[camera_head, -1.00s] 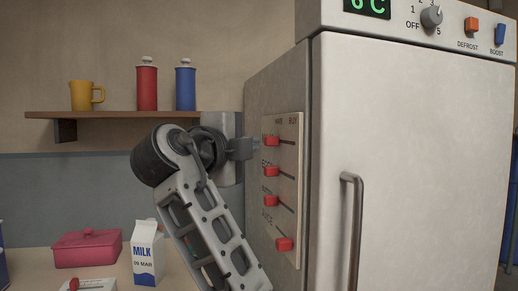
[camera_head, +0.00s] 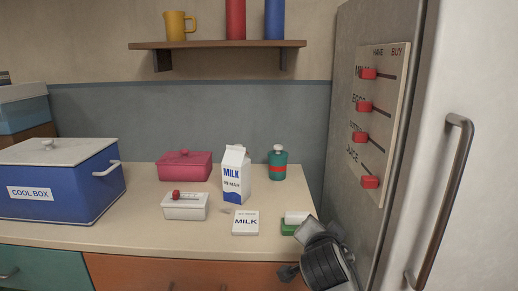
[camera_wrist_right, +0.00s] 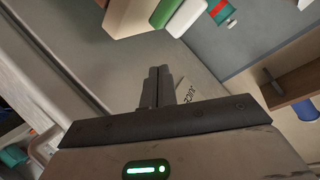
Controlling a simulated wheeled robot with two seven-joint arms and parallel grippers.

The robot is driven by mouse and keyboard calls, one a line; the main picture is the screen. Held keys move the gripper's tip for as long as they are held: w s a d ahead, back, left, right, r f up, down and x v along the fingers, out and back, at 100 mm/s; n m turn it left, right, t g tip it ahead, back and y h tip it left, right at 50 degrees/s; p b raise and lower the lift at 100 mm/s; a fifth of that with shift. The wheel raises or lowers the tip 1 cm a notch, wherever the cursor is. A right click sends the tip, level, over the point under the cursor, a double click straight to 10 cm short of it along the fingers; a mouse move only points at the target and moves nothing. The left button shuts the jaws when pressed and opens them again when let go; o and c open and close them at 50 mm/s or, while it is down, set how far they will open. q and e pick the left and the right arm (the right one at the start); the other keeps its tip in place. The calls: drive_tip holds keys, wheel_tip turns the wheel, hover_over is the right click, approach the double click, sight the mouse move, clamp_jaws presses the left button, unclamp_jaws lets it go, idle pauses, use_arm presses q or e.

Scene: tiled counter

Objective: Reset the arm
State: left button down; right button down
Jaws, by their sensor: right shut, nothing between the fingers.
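My right arm (camera_head: 328,262) shows at the lower right of the head view, in front of the counter's right end and beside the fridge. I cannot make out its fingertips there. In the right wrist view my right gripper (camera_wrist_right: 160,72) has its two fingers together with nothing between them. It is apart from the have/buy board (camera_head: 382,120), which hangs on the fridge's side with several red sliders. Part of the board (camera_wrist_right: 188,95) shows just behind the fingers in the wrist view. My left gripper is in neither view.
On the counter (camera_head: 130,243) stand a blue cool box (camera_head: 70,185), pink box (camera_head: 185,166), white box (camera_head: 185,207), milk carton (camera_head: 236,176), green flask (camera_head: 277,164) and milk card (camera_head: 246,223). The fridge handle (camera_head: 441,200) sticks out at right. A shelf (camera_head: 215,44) is above.

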drive_tip(key=s+f+n+g+y, duration=0.1)
drive_tip(key=s+f+n+y, duration=0.3)
drive_tip(key=s+f, duration=0.55)
drive_tip(key=s+f+n+y, duration=0.1)
drive_tip(key=s+f+n, duration=0.1)
drive_tip(key=s, duration=0.4)
drive_tip(key=s+f+n+g+y+p, duration=0.1)
drive_tip(key=s+f+n, duration=0.2)
drive_tip(key=s, duration=0.3)
drive_tip(key=s+f+n+y+p, duration=0.1)
drive_tip(key=s+f+n, duration=0.2)
drive_tip(key=s, duration=0.3)
drive_tip(key=shift+s+a, duration=0.35)
drive_tip(key=shift+a, duration=0.05)
drive_tip(key=shift+g, duration=0.3)
